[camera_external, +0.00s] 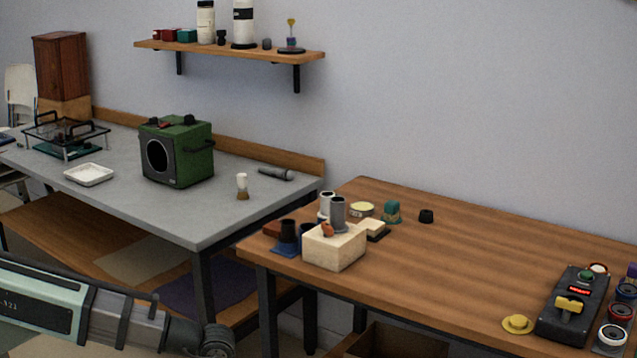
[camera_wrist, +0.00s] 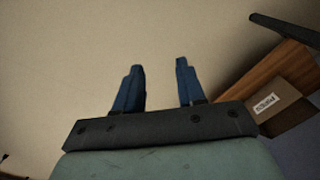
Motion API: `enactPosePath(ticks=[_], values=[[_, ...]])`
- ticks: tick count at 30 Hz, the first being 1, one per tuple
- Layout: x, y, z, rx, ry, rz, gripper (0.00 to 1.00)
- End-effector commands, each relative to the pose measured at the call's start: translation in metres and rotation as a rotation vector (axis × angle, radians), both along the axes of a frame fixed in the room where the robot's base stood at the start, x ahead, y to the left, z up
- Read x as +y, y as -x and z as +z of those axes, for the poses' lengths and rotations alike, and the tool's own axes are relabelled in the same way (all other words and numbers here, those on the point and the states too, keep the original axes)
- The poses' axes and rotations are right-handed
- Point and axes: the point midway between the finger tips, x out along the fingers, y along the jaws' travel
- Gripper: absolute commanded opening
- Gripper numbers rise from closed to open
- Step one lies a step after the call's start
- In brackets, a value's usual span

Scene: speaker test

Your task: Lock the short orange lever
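A small orange piece, which looks like the short orange lever (camera_external: 328,230), sits on top of a cream block (camera_external: 335,250) on the wooden table in the external view. It is too small to tell how it is set. The green speaker box (camera_external: 190,150) on the grey table has small red parts (camera_external: 162,124) on top. My gripper (camera_wrist: 160,63) shows in the wrist view with its two blue fingers apart, with nothing between them. It is away from the lever; my arm reaches in at the lower left of the external view, below the tabletops.
The wooden table (camera_external: 470,240) is bare in the middle. Dark and grey cups (camera_external: 338,211) stand close around the cream block. A black control box (camera_external: 573,305) with a yellow handle is at right. A cardboard box (camera_wrist: 275,106) shows at right in the wrist view.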

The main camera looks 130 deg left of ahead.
Motion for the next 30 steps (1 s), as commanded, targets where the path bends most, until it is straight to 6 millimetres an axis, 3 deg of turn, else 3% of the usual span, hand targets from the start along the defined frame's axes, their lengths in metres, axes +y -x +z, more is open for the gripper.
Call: enactPosePath(ticks=[1, 7, 18, 24, 30], values=[[0.027, -0.006, 0.013, -0.020, -0.019, 0.026, 0.39], [0.110, -0.011, 0.068, -0.081, -0.082, 0.113, 0.39], [0.256, 0.006, 0.190, -0.165, -0.188, 0.298, 0.39], [0.325, 0.023, 0.267, -0.202, -0.230, 0.435, 0.39], [0.378, 0.034, 0.344, -0.231, -0.245, 0.590, 0.39]])
